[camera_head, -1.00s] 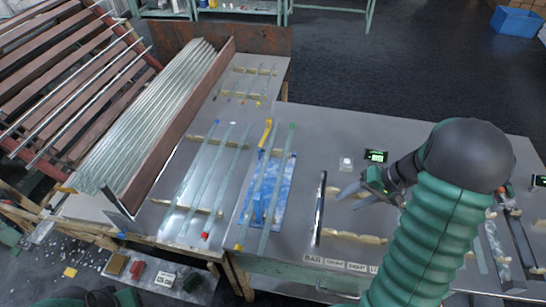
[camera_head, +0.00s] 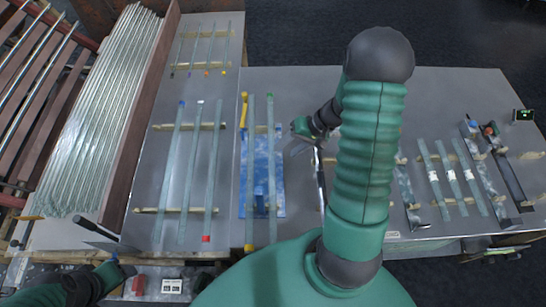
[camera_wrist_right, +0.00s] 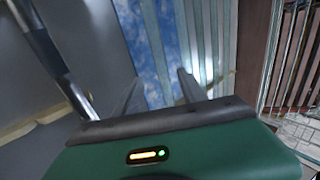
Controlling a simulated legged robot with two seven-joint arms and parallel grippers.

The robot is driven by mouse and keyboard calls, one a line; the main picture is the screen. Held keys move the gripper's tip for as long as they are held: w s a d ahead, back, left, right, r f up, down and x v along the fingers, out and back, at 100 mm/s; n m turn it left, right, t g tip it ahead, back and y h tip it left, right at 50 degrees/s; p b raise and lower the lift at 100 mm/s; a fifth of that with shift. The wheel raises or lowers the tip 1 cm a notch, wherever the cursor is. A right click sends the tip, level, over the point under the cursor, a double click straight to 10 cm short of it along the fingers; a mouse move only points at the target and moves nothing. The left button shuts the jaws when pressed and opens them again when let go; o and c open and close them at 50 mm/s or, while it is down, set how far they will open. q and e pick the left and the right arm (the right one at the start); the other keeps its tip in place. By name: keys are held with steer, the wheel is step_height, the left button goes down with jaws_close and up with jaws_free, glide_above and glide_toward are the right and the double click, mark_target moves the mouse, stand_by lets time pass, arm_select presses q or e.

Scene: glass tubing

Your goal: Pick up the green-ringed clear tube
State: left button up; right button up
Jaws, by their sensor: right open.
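A clear tube with a green end (camera_head: 271,150) lies lengthwise over a blue patterned mat (camera_head: 261,170) in the head view. A second clear tube (camera_head: 250,150) lies parallel on its left. My right gripper (camera_head: 300,149) is just right of the mat, apart from the green-ended tube. In the right wrist view its two fingers (camera_wrist_right: 158,85) are spread and empty, with the mat and long clear tubes (camera_wrist_right: 198,45) beyond them. Which of these tubes has the green ring cannot be told there. My left gripper (camera_head: 115,270) shows at the lower left, its jaws unclear.
Three clear tubes (camera_head: 189,160) with coloured ends rest on wooden strips (camera_head: 190,126) to the left. Several smaller tubes (camera_head: 198,50) lie at the back. More short tubes (camera_head: 451,175) lie on the right.

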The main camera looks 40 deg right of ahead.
mark_target(274, 160)
steer(key=x, duration=0.6)
steer(key=shift+s+a+p, duration=0.15)
steer(key=shift+a+p, duration=0.2)
steer(key=shift+a, duration=0.1)
steer(key=shift+f, duration=0.35)
steer(key=shift+w+d+f, duration=0.15)
steer(key=shift+w+d, duration=0.05)
steer(key=shift+d, duration=0.05)
steer(key=shift+a, duration=0.3)
steer(key=c, duration=0.9)
jaws_close()
